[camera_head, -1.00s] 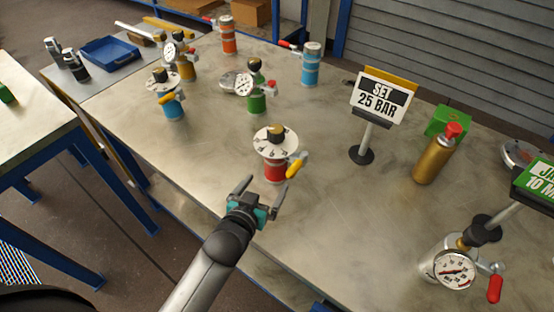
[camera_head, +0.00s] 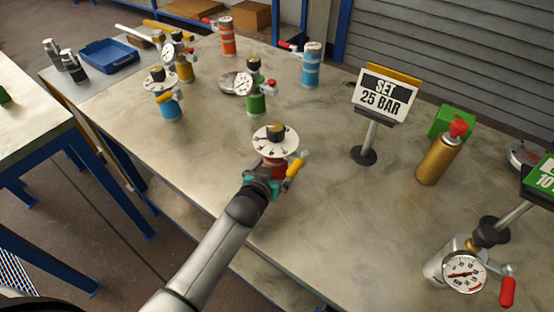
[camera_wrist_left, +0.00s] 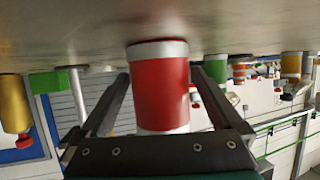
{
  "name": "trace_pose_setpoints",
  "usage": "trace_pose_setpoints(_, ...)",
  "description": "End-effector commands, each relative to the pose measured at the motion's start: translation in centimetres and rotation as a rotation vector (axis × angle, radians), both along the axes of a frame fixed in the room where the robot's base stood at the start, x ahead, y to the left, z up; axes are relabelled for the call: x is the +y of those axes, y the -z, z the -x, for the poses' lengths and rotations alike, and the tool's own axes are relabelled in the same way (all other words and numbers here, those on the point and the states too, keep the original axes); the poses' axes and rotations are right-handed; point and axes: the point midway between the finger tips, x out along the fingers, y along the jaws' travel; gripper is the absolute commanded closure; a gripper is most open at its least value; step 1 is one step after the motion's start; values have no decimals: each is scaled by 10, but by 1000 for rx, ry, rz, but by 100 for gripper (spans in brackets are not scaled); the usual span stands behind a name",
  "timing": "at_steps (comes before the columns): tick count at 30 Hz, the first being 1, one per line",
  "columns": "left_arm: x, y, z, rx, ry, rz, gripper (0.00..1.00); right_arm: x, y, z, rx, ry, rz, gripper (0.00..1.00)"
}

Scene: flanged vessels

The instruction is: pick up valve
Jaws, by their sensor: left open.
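The red valve (camera_head: 276,170) stands upright on the metal table, with a white round dial (camera_head: 272,145), a dark and brass knob on top and a yellow handle (camera_head: 297,164) on its right side. My left gripper (camera_head: 268,184) is low at its near side and partly hides the red body. In the left wrist view, which is upside down, the red body with pale bands (camera_wrist_left: 162,95) stands between the two open fingers. Small gaps seem to show on both sides. My right gripper is in neither view.
Blue (camera_head: 170,108), green (camera_head: 256,100) and several other vessels stand farther back. A "SET 25 BAR" sign (camera_head: 384,95), a gold bottle (camera_head: 438,158) and a gauge vessel (camera_head: 460,265) are to the right. Bare tabletop surrounds the red valve.

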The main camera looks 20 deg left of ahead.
Motion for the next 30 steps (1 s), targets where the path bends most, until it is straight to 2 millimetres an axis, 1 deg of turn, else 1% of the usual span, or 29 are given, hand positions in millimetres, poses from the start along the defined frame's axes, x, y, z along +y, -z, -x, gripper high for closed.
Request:
trace_pose_setpoints(6,0,0,0,0,0,0,0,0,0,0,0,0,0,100)
trace_pose_setpoints(7,0,0,0,0,0,0,2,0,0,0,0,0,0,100)
trace_pose_setpoints(30,0,0,0,0,0,0,89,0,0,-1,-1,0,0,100)
